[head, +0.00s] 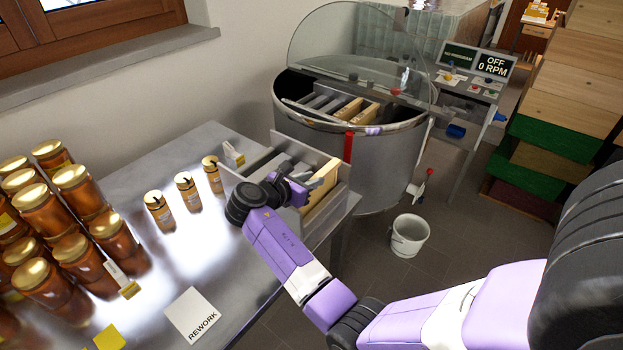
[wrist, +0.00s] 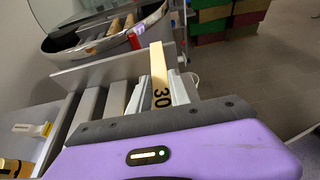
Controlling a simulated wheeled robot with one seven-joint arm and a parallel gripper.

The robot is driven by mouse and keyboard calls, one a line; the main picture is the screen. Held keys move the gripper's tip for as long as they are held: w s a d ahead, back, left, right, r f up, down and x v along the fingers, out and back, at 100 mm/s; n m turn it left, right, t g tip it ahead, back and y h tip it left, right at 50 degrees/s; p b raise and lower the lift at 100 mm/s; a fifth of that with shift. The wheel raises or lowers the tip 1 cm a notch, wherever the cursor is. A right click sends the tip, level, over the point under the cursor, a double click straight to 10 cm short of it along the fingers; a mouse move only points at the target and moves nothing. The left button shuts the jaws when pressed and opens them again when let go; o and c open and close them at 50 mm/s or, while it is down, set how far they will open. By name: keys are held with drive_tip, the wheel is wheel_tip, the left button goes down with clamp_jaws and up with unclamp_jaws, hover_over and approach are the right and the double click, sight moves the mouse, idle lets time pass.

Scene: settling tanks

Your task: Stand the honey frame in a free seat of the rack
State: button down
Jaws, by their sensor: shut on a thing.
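My gripper (head: 307,190) is over the right part of a grey open-topped box at the table's end. Its fingers (wrist: 161,92) are shut on the honey frame, whose pale wooden top bar marked 30 shows between them in the wrist view (wrist: 160,72). In the head view the frame's wooden edge (head: 322,197) shows just below the gripper. The grey box (head: 315,153), which looks like the rack, has grey dividers (wrist: 89,108) to the left of the frame. My arm hides much of the box, and I cannot tell how deep the frame sits.
A steel drum (head: 375,165) with a clear lid stands behind the box, with wooden frames (head: 350,108) inside. Honey jars (head: 85,258) crowd the table's left; several small jars (head: 187,192) stand nearer the box. A white bucket (head: 408,235) is on the floor.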

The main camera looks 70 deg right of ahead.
drive_tip(key=c, duration=1.1)
unclamp_jaws()
drive_tip(key=shift+f, duration=0.1)
drive_tip(key=shift+a, duration=0.1)
drive_tip(key=shift+b+v, duration=0.6)
drive_tip(key=shift+v, duration=3.25)
